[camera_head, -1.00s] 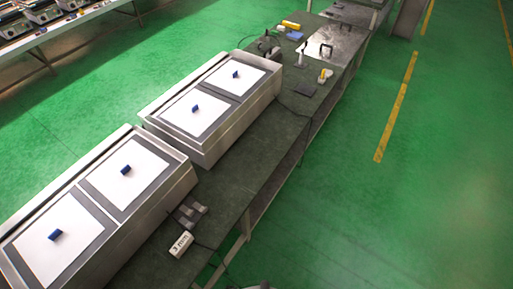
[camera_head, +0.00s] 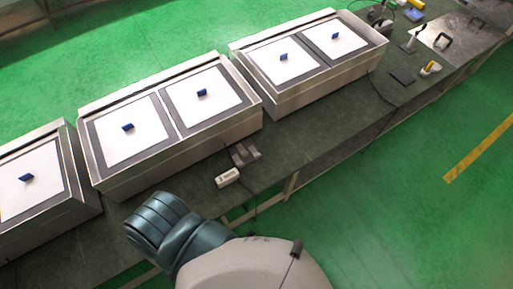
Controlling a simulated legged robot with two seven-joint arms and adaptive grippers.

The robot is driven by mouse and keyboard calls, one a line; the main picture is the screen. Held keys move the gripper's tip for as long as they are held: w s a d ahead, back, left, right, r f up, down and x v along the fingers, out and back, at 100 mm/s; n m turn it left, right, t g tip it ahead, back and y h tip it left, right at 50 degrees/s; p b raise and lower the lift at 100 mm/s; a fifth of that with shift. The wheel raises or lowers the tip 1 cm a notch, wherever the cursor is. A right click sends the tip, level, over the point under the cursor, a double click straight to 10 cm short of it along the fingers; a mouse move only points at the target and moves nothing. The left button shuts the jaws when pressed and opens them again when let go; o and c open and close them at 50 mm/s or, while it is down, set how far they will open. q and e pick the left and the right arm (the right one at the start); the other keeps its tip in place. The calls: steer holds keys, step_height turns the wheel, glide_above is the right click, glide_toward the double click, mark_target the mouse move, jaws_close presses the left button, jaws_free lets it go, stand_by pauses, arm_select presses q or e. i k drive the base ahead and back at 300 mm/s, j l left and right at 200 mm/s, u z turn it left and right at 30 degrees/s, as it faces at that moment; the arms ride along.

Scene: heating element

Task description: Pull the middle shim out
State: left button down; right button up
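Several small grey metal pieces (camera_head: 245,154) lie close together on the dark green bench top, in front of the middle heating unit. They may be the shims, but they are too small to tell apart clearly. A white labelled block (camera_head: 228,177) lies just in front of them, with a dark cable beside it. The middle heating unit (camera_head: 188,151) is a metal box with two white panels, each with a blue handle. Neither of my grippers shows. A teal and grey part of my own body fills the bottom centre.
Another heating unit (camera_head: 318,90) stands to the right and one (camera_head: 80,196) at the left edge. The bench (camera_head: 310,133) has a clear strip along its front. Tools and a yellow-white item (camera_head: 430,68) lie at the far right.

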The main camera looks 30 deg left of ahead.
mark_target(243, 151)
steer(key=u, duration=1.25)
